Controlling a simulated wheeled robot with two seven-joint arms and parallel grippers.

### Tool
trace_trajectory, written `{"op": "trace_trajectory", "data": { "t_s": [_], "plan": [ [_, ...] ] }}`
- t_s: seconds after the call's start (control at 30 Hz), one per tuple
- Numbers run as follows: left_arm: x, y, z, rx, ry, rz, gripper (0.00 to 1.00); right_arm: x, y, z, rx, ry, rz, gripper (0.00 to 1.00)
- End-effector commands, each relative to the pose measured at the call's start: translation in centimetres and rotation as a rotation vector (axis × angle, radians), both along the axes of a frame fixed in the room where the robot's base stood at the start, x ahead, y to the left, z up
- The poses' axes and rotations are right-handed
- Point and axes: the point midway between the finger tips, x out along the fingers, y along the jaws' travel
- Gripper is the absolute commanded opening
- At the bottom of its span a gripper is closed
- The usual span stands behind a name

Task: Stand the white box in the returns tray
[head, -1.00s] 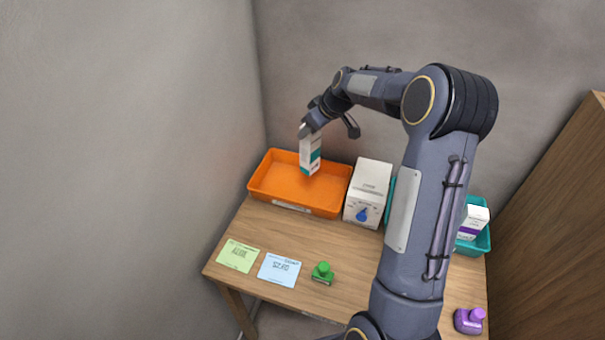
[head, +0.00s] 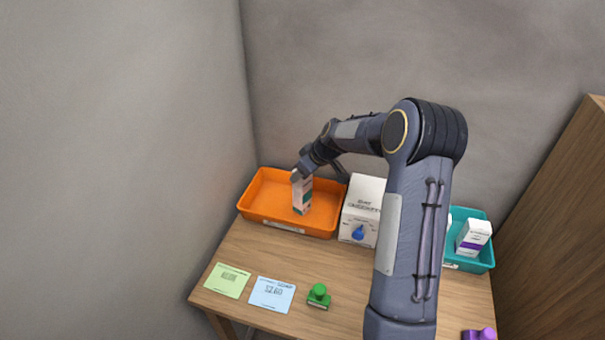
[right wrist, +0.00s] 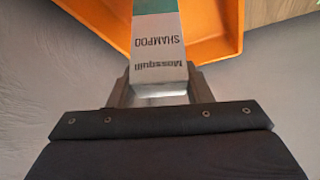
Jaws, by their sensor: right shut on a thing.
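The white box (head: 302,197) has a teal band and is upright, its lower end inside the orange tray (head: 265,207). I cannot tell whether it touches the tray floor. My right gripper (head: 302,175) is shut on the box's upper end, reaching over from the right. In the right wrist view the gripper (right wrist: 158,92) has a finger on each side of the box (right wrist: 157,58), whose print reads "Mosquill SHAMPOO". The orange tray (right wrist: 218,22) shows beyond it. The tray's front label is too small to read. My left gripper is out of view.
A teal tray (head: 483,262) with a purple-banded box (head: 473,236) is farther right. Green (head: 227,281) and blue (head: 271,294) cards, a green stamp (head: 318,295) and a purple stamp (head: 479,334) lie in front.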

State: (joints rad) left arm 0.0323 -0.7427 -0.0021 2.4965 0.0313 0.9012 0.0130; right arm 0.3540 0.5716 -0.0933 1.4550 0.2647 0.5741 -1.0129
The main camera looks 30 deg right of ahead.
Motion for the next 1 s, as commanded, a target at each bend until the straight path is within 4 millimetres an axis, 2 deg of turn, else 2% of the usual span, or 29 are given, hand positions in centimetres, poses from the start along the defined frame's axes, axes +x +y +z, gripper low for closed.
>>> {"op": "trace_trajectory", "data": {
  "t_s": [0.2,0.23,0.4,0.77,0.87,1.0],
  "plan": [
    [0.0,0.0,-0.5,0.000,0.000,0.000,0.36,0.0,0.0,-0.3,0.000,0.000,0.000,0.09],
    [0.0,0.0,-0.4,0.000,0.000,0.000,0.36,0.0,0.0,-0.2,0.000,0.000,0.000,0.48],
    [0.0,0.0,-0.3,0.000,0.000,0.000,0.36,0.0,0.0,-0.2,0.000,0.000,0.000,0.67],
    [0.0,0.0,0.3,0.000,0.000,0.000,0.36,-0.1,0.0,0.5,0.000,-0.001,-0.001,0.67],
    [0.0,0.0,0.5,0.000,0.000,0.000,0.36,-0.8,-0.4,1.8,-0.002,-0.003,-0.002,0.67],
    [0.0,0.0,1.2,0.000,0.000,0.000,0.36,-2.4,-0.9,4.4,-0.002,-0.004,-0.003,0.67]
  ]
}}
